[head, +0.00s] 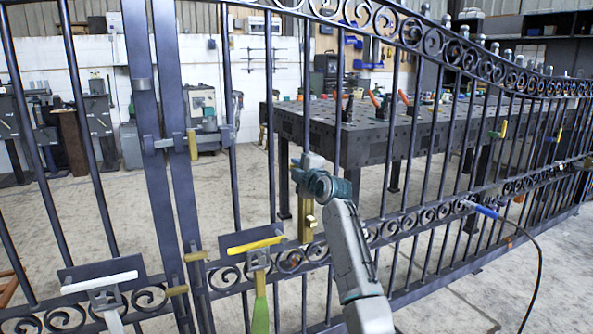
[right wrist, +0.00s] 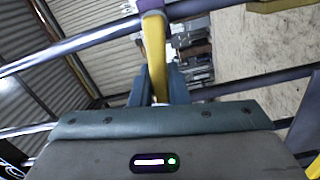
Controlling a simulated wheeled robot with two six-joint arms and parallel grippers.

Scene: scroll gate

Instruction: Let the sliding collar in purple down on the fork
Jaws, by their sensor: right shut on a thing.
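My right gripper (head: 309,170) is in front of an upright bar of the gate, right of centre in the head view. In the right wrist view the jaws (right wrist: 160,90) are shut on a yellow grip (right wrist: 155,50). A purple piece (right wrist: 151,6), which looks like part of the sliding collar, shows at the far end of that grip, against a dark gate bar. In the head view the gripper hides the purple. A brass-coloured piece (head: 306,222) shows just below the gripper. I cannot make out the fork for certain. My left gripper is in neither view.
The dark scrollwork gate (head: 168,100) spans the view. Brass pieces (head: 195,256) sit on its wide middle posts. A white-handled item (head: 99,282) and a yellow-handled item (head: 256,245) are at its lower left. A perforated steel table (head: 370,135) stands behind; a blue-ended cable (head: 484,211) is at right.

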